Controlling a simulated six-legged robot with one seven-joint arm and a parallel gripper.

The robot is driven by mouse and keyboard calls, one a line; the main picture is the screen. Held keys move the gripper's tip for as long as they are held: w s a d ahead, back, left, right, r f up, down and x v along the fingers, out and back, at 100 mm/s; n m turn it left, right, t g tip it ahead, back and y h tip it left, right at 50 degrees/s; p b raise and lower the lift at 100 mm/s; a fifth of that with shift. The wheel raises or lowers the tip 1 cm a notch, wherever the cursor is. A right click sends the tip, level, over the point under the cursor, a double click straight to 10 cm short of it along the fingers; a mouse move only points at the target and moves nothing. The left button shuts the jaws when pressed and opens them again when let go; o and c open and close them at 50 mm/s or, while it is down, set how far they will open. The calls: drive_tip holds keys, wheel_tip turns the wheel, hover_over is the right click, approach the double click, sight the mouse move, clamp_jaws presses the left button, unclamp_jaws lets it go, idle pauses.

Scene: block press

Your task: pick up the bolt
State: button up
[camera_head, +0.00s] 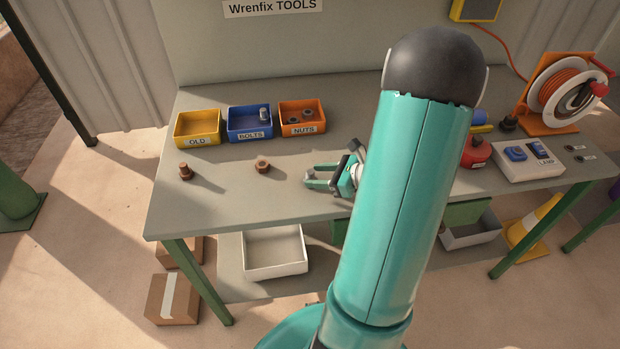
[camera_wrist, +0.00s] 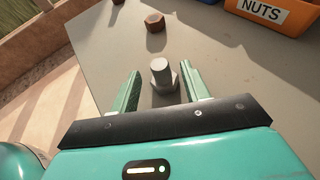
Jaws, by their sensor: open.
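In the wrist view a grey bolt (camera_wrist: 161,72) stands upright on its hex head on the bench. My gripper (camera_wrist: 160,72) is open, with one green finger on each side of the bolt. The right finger is very close to the bolt's head; I cannot tell whether it touches. A wider gap shows on the left. In the head view my gripper (camera_head: 307,178) is low over the bench, fingers pointing left.
A rusty nut (camera_head: 263,167) and a rusty bolt (camera_head: 185,172) lie left of my gripper. Behind are yellow OLD (camera_head: 197,142), blue BOLTS (camera_head: 249,136) and orange NUTS (camera_head: 302,131) bins. A grey bolt (camera_head: 264,113) is in the blue bin. The front left bench is clear.

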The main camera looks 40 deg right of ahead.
sight(306, 175)
drive_tip(key=x, duration=0.5)
drive_tip(key=shift+w+d, duration=0.1)
drive_tip(key=shift+f, duration=0.1)
clamp_jaws()
